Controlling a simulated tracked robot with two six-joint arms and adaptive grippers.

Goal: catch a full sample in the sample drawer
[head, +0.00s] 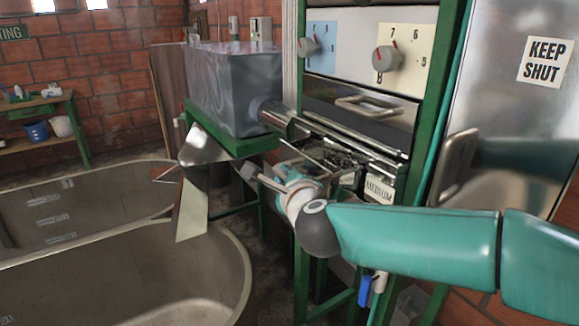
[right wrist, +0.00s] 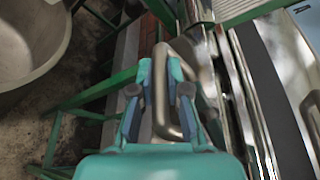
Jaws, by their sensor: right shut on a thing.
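My right gripper (head: 272,180) is at the front of the green-framed machine, just below an opening with dark, grainy-looking contents (head: 338,154). In the right wrist view, its fingers (right wrist: 160,90) are shut on a bent metal handle (right wrist: 188,128). In the head view, my gripper and wrist hide most of this handle and the front it belongs to, so I cannot tell how far a drawer is out or how full it is. A label reading MEDIUM (head: 379,191) is to the right of my wrist. My left gripper is not in view.
Above are a steel front with a handle (head: 368,107) and two dials (head: 387,58). A grey tank (head: 235,85) with a pipe stands left of the machine. Large tubs (head: 130,275) fill the lower left. A steel door marked KEEP SHUT (head: 546,62) is at right.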

